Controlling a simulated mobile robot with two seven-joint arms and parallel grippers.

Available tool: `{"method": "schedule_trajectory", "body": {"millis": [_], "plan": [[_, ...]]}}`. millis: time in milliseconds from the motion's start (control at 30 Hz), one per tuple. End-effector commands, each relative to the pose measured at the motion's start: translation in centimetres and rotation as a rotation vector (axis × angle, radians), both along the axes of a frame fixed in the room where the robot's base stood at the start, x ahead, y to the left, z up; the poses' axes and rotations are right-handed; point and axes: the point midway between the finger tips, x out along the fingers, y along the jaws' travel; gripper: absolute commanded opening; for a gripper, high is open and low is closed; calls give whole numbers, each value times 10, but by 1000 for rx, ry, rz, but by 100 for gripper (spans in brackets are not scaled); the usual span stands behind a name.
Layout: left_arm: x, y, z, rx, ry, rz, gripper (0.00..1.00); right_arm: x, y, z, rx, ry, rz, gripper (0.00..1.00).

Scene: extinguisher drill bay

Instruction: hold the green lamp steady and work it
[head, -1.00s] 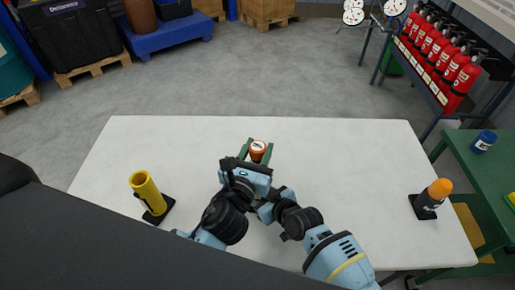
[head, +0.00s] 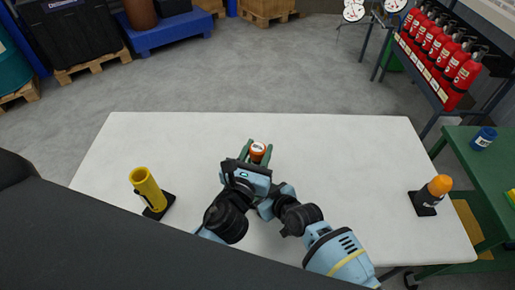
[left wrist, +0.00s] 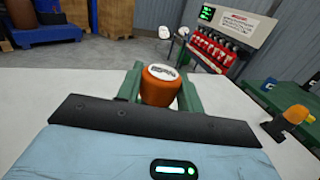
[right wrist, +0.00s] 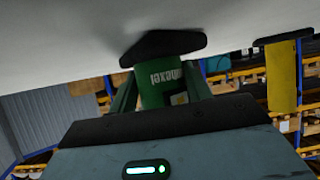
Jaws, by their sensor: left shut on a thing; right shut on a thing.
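The green lamp has an orange cap (head: 258,148) with a pale, marked top, seen in the head view and the left wrist view (left wrist: 160,86). My left gripper (head: 257,154) is shut on this cap, one green finger on either side. The lamp's green body (right wrist: 158,84), with white lettering, shows upside down in the right wrist view, on a black base (right wrist: 163,45) by the white table. My right gripper (right wrist: 160,94) is shut on the body, below the left one. In the head view my left gripper and arm hide the body and the right fingers.
The white table (head: 340,150) is mostly clear. A yellow lamp (head: 146,188) on a black base stands at the left. A dark one with an orange head (head: 438,186) stands at the right. A green bench (head: 485,165) adjoins on the right. Red extinguishers (head: 452,60) stand behind.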

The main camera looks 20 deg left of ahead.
Motion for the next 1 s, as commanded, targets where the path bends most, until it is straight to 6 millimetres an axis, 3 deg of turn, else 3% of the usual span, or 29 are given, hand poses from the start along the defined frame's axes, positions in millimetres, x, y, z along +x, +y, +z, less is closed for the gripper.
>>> {"method": "schedule_trajectory", "body": {"millis": [1000], "plan": [[0,0,-13,1,0,0,0,0,0,-1,-2,1,0,36]]}}
